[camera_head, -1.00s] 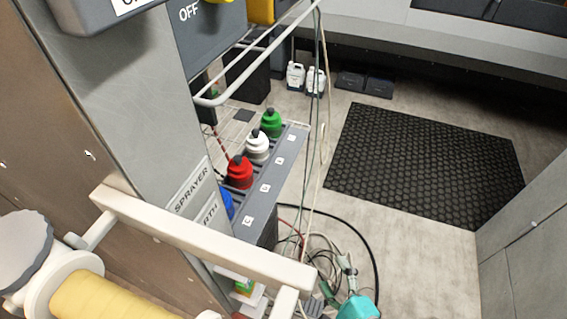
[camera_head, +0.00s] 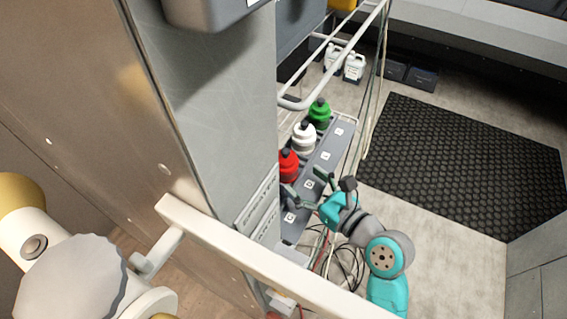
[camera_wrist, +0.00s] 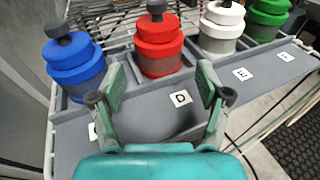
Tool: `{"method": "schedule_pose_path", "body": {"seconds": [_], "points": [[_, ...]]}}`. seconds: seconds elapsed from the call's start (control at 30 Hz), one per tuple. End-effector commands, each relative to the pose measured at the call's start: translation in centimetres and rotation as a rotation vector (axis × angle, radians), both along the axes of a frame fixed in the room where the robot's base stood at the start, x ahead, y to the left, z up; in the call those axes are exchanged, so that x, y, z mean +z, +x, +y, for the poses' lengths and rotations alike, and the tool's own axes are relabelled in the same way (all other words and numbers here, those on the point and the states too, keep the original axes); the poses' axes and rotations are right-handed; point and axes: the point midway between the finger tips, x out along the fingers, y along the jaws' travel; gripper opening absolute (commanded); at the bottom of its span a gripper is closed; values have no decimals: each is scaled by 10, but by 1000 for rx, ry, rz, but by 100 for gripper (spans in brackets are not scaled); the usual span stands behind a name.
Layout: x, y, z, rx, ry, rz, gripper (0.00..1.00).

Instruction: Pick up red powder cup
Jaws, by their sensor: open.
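The red powder cup (camera_wrist: 158,45) has a black knob on top and stands upright in a grey rack, behind the label D in the wrist view. In the head view the red cup (camera_head: 288,164) is partly hidden by the grey panel. My gripper (camera_wrist: 160,88) is open and empty, its two fingers spread in front of the red cup, one toward the left and one toward the right. The fingers appear apart from the cup. In the head view my gripper (camera_head: 305,184) is beside the rack's label side, just below the red cup.
The rack (camera_wrist: 140,125) also holds a blue cup (camera_wrist: 75,70) left of the red one, and a white cup (camera_wrist: 222,28) and a green cup (camera_wrist: 266,20) to its right. A white rail (camera_head: 250,262) and grey panel (camera_head: 225,110) stand close by. Cables (camera_head: 345,262) hang near the arm.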

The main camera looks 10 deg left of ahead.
Motion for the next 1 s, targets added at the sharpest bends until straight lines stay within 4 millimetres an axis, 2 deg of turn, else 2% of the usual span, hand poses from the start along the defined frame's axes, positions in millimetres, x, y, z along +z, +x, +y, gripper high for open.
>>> {"method": "schedule_pose_path", "body": {"seconds": [0.1, 0.37, 0.7, 0.93, 0.97, 1.0], "points": [[-2, 9, 11, 1, -2, -1, 76], [-3, 18, 21, 1, -2, -1, 76], [-5, 46, 52, -1, -1, -2, 76], [-6, 48, 54, -3, -2, -2, 76], [-6, 48, 54, -3, -2, -2, 74], [-6, 48, 54, -3, -2, -2, 64]]}}
